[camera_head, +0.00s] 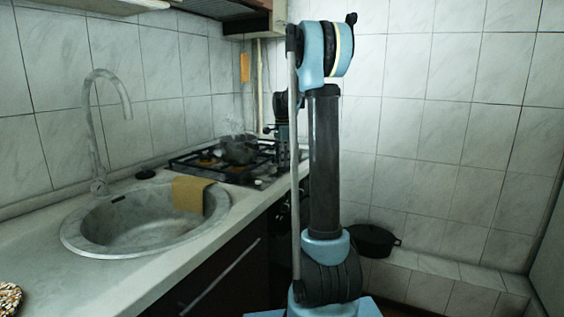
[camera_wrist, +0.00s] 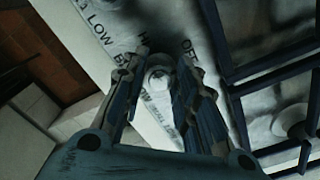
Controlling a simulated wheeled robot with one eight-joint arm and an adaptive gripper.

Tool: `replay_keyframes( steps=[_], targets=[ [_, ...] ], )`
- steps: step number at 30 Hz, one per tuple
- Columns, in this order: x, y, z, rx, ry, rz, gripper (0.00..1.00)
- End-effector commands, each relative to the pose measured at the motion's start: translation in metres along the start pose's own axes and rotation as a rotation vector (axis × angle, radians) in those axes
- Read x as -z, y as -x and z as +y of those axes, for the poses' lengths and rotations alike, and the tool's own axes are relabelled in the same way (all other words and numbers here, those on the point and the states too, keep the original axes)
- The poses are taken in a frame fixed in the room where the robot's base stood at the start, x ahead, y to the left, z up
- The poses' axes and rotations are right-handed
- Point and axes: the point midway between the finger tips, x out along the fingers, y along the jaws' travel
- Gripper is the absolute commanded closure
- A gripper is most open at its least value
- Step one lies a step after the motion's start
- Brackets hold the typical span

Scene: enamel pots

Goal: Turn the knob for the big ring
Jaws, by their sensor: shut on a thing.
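My gripper (camera_wrist: 158,65) points down at the pale control strip of the hob. Its two fingers stand on either side of a pale round knob (camera_wrist: 158,80), shut on it. Lettering around the knob reads LOW and OFF; a label below it is partly hidden by the fingers, so I cannot tell which ring it names. In the head view my gripper (camera_head: 283,152) is at the hob's right front, with the knob hidden there. The hob (camera_head: 232,170) has black grates, and a pot (camera_head: 238,148) stands on it, with what looks like steam above it.
The wrist view shows the grate bars (camera_wrist: 232,75) close to the right finger and a burner (camera_wrist: 290,120). A sink (camera_head: 140,222) with a yellow cloth (camera_head: 192,194) is left of the hob. A black pan (camera_head: 372,240) sits on a tiled ledge behind my arm.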

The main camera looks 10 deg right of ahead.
Motion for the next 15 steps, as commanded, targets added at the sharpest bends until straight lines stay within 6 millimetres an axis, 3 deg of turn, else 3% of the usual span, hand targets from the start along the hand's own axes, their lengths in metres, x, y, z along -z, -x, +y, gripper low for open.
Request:
replay_keyframes(
  steps=[15],
  targets=[
    [0.0006,0.0004,-0.0027,0.006,-0.096,0.001,0.96]
  ],
)
